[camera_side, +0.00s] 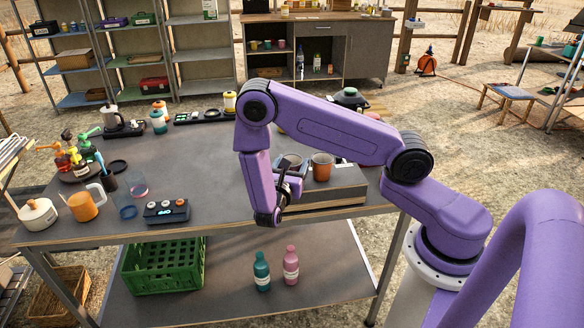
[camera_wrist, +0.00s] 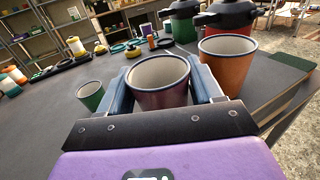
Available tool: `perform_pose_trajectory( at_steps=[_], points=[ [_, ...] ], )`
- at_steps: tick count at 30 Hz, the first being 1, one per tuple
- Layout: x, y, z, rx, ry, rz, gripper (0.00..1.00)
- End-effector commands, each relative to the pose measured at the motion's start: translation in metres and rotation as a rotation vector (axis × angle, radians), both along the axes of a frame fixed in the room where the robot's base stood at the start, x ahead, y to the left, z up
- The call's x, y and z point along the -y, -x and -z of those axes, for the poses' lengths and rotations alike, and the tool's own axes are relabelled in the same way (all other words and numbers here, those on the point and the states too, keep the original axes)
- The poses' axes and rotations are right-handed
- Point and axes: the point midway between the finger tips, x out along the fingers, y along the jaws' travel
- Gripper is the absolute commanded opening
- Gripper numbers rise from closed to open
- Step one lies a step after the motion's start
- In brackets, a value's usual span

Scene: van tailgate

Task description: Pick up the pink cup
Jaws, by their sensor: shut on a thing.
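The pink cup (camera_wrist: 162,98) stands upright between the two fingers of my gripper (camera_wrist: 162,88) in the wrist view, with its pale inside and dark rim facing up. The fingers are shut on its sides, one on the left and one on the right. In the side view my gripper (camera_side: 290,180) is at the low grey platform near the table's front edge, and my arm hides most of the cup. I cannot tell whether the cup's base touches the platform.
An orange cup (camera_wrist: 228,68) stands close to the right finger; it also shows in the side view (camera_side: 322,167). A small green cup (camera_wrist: 90,95) is to the left. Dark-lidded pots (camera_wrist: 184,25) stand behind. The grey table (camera_side: 190,160) has clear room left of my arm.

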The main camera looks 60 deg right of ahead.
Motion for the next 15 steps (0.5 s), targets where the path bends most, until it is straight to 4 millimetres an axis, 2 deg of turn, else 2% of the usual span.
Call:
perform_pose_trajectory(
  at_steps=[5, 11, 15],
  points=[
    [0.000, 0.000, -0.009, 0.002, -0.001, 0.000, 0.34],
    [0.000, 0.000, -0.030, 0.003, -0.001, 0.001, 0.34],
    [-0.004, 0.016, -0.050, 0.001, 0.001, -0.003, 0.34]
  ],
)
